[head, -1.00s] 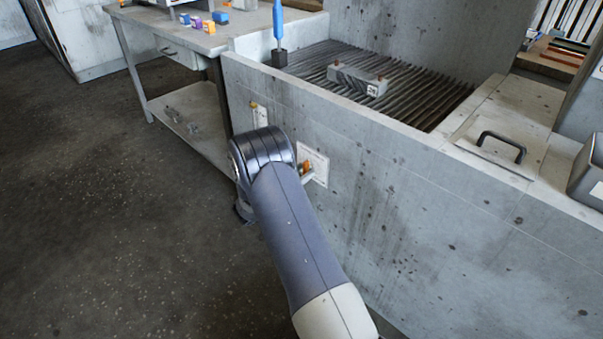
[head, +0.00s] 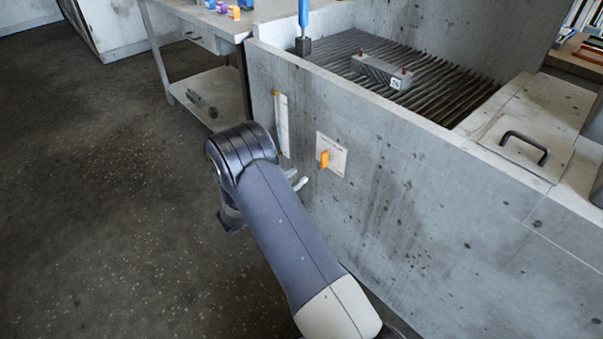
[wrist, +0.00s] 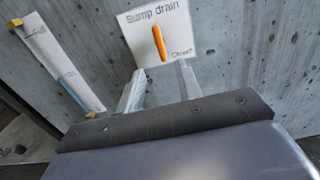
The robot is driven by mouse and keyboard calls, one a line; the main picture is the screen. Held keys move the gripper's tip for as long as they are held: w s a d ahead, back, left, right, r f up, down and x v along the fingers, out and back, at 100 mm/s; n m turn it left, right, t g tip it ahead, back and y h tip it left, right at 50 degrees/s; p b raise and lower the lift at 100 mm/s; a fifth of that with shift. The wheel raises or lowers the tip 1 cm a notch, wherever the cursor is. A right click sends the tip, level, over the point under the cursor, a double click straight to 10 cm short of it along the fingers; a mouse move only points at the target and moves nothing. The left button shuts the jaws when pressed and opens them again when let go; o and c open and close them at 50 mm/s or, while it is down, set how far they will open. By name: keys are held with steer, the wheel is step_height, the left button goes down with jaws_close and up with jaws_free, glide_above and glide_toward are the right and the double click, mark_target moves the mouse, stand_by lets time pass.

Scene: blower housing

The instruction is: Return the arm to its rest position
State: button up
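My arm reaches up from the bottom of the head view and bends at its dark wrist joint beside the concrete wall. The tips of my gripper (head: 298,181) show past the arm, apart from the wall. In the wrist view the two pale fingers of my gripper (wrist: 160,85) stand apart with nothing between them. Beyond them is a white plate (wrist: 190,30) reading "Sump drain", with an orange handle (wrist: 159,43) standing nearly upright on it. The orange handle (head: 324,159) also shows in the head view, clear of the fingers.
The concrete wall (head: 420,190) runs close along the right. A sight gauge (head: 283,125) is mounted left of the plate. A workbench (head: 200,28) stands behind. A grated pit (head: 430,95) holds a metal block (head: 382,72). Open floor (head: 100,200) lies left.

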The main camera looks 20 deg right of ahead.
mark_target(322, 162)
stand_by(0.3)
steer(key=b+x, duration=0.1)
steer(key=x, duration=0.9)
steer(key=shift+w+d, duration=0.1)
steer(key=shift+d, duration=0.25)
steer(key=shift+m, duration=0.3)
